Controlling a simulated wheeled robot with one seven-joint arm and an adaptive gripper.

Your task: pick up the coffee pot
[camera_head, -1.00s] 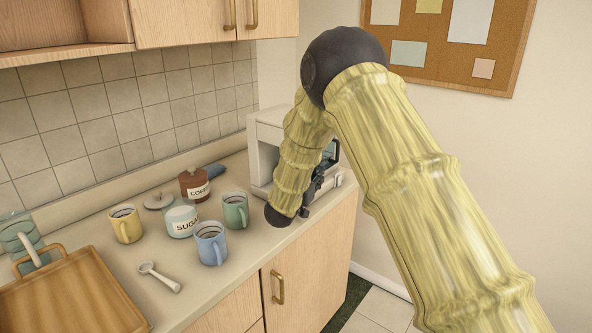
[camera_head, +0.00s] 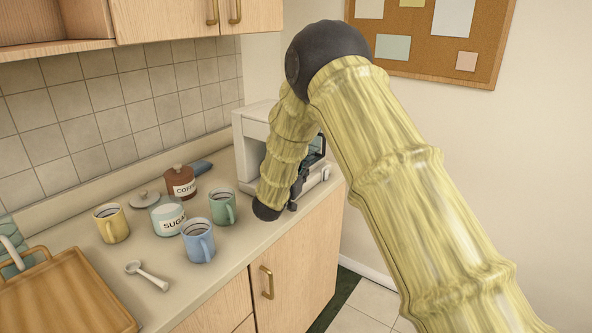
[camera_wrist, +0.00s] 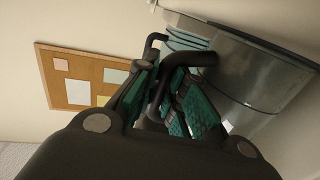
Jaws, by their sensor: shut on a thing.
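The coffee pot (camera_wrist: 262,72) shows in the wrist view as a grey see-through vessel with a dark handle (camera_wrist: 178,72). My gripper (camera_wrist: 163,98) has its teal-padded fingers closed around that handle. In the head view my gripper (camera_head: 298,188) is at the front of the white coffee maker (camera_head: 252,128), partly behind my arm. A small glassy part of the pot (camera_head: 317,148) shows there beside my arm. The rest of the pot is hidden, and I cannot tell whether it still touches the coffee maker's base.
Left of the coffee maker on the counter stand a green mug (camera_head: 222,207), a blue mug (camera_head: 197,241), a sugar jar (camera_head: 167,216), a coffee canister (camera_head: 180,182) and a yellow mug (camera_head: 111,224). A spoon (camera_head: 147,275) and wooden tray (camera_head: 65,295) lie nearer. Floor right of the cabinet is clear.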

